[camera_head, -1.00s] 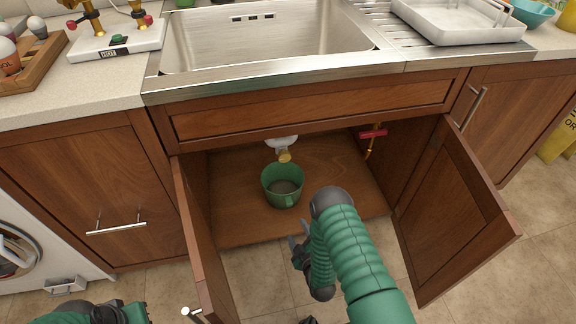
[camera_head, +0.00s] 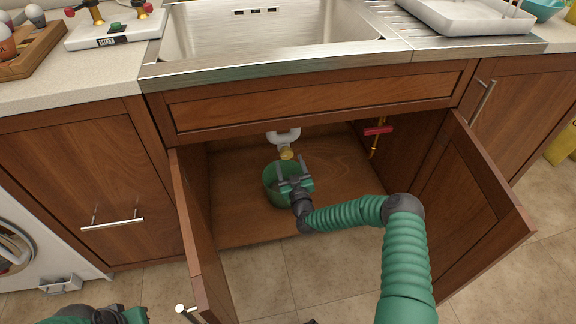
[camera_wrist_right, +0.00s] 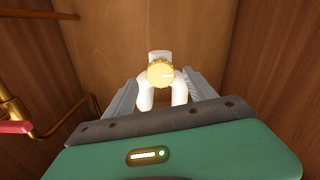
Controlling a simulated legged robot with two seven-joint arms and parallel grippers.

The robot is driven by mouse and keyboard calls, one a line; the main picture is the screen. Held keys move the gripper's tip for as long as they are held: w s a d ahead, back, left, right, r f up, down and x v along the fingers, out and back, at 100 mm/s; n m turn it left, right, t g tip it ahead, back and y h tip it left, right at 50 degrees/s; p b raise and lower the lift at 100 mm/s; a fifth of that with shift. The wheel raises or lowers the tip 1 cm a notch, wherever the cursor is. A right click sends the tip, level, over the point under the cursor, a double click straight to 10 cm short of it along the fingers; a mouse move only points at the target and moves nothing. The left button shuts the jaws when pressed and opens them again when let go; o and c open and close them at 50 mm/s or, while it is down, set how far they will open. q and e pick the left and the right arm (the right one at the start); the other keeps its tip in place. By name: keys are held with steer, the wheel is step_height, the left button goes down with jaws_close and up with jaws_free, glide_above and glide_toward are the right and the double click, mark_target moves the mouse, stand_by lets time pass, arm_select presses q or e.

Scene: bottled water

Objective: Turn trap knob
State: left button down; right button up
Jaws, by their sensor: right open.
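The trap knob (camera_head: 287,154) is a round brass-yellow cap under the white trap pipe (camera_head: 283,137) inside the open sink cabinet. In the right wrist view the knob (camera_wrist_right: 160,73) faces the camera near the centre, with the white U-shaped pipe behind it. My right gripper (camera_head: 292,167) is open and empty, just below and in front of the knob. In the wrist view its two grey fingers stand to either side of the knob's lower edge, and no contact shows. Only a green and black part of my left arm shows at the lower left; its gripper fingers do not show.
A red-handled valve (camera_head: 378,130) on a brass pipe is at the cabinet's right. The open left door (camera_head: 203,240) and right door (camera_head: 475,200) flank the opening.

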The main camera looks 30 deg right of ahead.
mark_target(287, 156)
steer(key=b+x, duration=0.1)
steer(key=x, duration=0.1)
steer(key=shift+w+f, duration=0.15)
steer(key=shift+w, duration=0.15)
steer(key=shift+w+d, duration=0.1)
steer(key=shift+w, duration=0.15)
arm_select(q)
steer(key=shift+x, duration=0.85)
steer(key=shift+s, duration=0.2)
arm_select(e)
steer(key=shift+c, duration=0.4)
steer(key=c, duration=1.3)
steer(key=p, duration=0.2)
steer(key=shift+a+r+m+p, duration=0.2)
steer(key=shift+m+p, duration=0.1)
steer(key=shift+p, duration=0.05)
steer(key=shift+d+f, duration=0.1)
steer(key=shift+d, duration=0.05)
arm_select(q)
steer(key=v, duration=0.2)
steer(key=shift+w+r, duration=0.25)
steer(key=shift+r, duration=0.1)
arm_select(e)
steer(key=shift+f, duration=0.1)
